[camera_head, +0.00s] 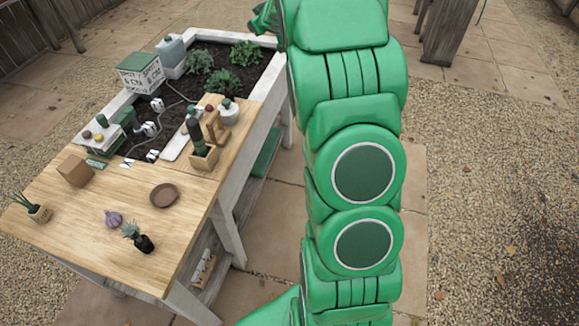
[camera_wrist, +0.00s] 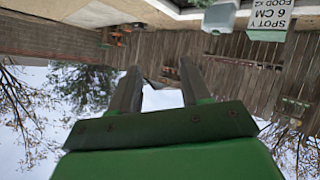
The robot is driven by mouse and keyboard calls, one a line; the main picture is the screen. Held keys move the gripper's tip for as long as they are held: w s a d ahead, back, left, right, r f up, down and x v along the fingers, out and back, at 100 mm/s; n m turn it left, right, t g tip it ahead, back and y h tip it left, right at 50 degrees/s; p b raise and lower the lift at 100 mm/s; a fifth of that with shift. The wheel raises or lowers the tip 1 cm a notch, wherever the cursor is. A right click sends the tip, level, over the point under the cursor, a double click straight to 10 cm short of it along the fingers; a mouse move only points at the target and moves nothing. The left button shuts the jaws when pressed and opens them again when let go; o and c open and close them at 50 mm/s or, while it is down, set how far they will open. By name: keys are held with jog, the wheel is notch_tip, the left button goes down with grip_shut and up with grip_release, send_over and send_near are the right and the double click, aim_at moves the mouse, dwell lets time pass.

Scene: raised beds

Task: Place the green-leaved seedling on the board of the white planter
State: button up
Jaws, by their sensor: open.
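The white planter (camera_head: 262,41) stands at the upper left in the head view, filled with dark soil. A wooden board (camera_head: 246,99) runs along its near side and joins a wooden worktop (camera_head: 85,220). On the worktop, a small plant with grey-green leaves (camera_head: 131,229) stands in a dark pot, and a spiky green plant (camera_head: 23,205) stands in a tan pot at the left edge. I cannot tell which is the green-leaved seedling. My gripper (camera_wrist: 161,75) is open and empty, away from both plants. Its fingertips are not clear in the head view.
A brown saucer (camera_head: 164,195), a purple bulb (camera_head: 113,218) and a wooden block (camera_head: 75,171) lie on the worktop. A wooden holder with a dark bottle (camera_head: 196,137) stands near the board. Bare worktop lies between items.

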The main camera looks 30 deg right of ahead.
jog(key=s+a+r+m+g+h, duration=0.2)
jog(key=s+g, duration=0.1)
jog(key=s, duration=0.8)
jog(key=s+a+r+m+g+h, duration=0.2)
jog(key=s+g, duration=0.1)
jog(key=s, duration=0.8)
jog(key=s+a+f+g+y, duration=0.1)
jog(key=s+a, duration=0.5)
jog(key=s, duration=0.7)
jog(key=s+a+f+g+y, duration=0.2)
jog(key=s+a+g, duration=0.2)
jog(key=s, duration=1)
jog(key=s+a+f+g+y, duration=0.2)
jog(key=s+a+g, duration=0.1)
jog(key=s+a, duration=0.6)
jog(key=s, duration=0.4)
jog(key=shift+s+a, duration=0.2)
jog(key=shift+a, duration=0.1)
